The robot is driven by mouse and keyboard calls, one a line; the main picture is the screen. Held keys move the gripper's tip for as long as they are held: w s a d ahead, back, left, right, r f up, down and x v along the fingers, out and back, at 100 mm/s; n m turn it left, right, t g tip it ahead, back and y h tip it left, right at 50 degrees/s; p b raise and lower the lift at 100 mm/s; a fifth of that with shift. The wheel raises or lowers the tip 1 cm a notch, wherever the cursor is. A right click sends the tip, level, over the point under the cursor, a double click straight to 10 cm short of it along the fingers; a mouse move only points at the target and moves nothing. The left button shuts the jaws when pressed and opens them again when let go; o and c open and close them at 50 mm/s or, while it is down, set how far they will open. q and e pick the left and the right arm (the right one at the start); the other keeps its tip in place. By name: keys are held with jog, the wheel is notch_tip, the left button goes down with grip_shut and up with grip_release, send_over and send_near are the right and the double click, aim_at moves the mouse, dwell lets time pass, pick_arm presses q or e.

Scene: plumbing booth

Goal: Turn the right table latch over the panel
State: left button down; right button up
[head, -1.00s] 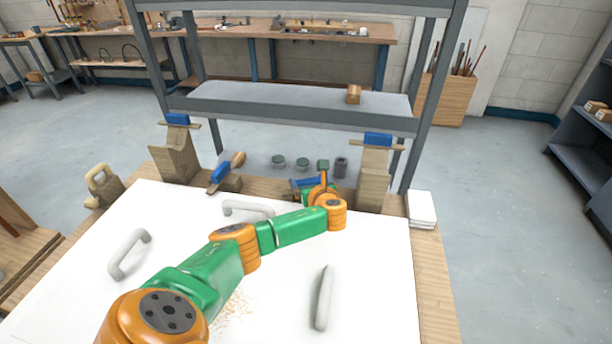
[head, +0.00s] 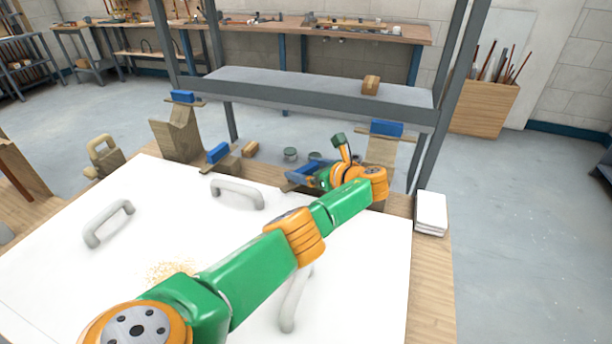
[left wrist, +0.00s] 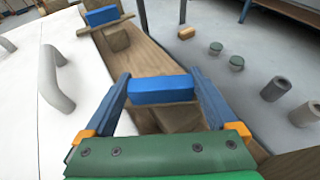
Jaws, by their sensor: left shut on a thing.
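The right table latch shows as a blue block (left wrist: 160,90) held between my left gripper's fingers (left wrist: 160,80) in the left wrist view. A brown wooden piece is partly visible below it; which way the latch's bar points is hidden. In the head view my left gripper (head: 306,176) is at the back edge of the white panel (head: 140,215), left of the right wooden post, and it mostly covers this latch. The other table latch (head: 218,153) has a blue top and stands at the back left edge. My right gripper is out of view.
Grey handles stand on the panel, one at the back (head: 237,193) and one at the left (head: 108,223). Two wooden posts carry blue-topped pieces, left (head: 183,97) and right (head: 387,128). Green-lidded jars (left wrist: 237,62) and grey cylinders (left wrist: 275,88) lie beyond the edge.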

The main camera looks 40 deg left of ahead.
aim_at(306, 168)
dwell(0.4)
pick_arm(q)
grip_release()
jog(key=shift+r, duration=0.4)
notch_tip(306, 168, up, 3)
jog(key=p, duration=0.2)
jog(key=shift+r+p, duration=0.2)
jog(key=shift+p, duration=0.15)
jog(key=s+d+r+p, duration=0.8)
jog(key=s+p, duration=0.3)
jog(key=p, duration=0.2)
jog(key=shift+d+r, duration=0.2)
jog(key=shift+r, duration=0.2)
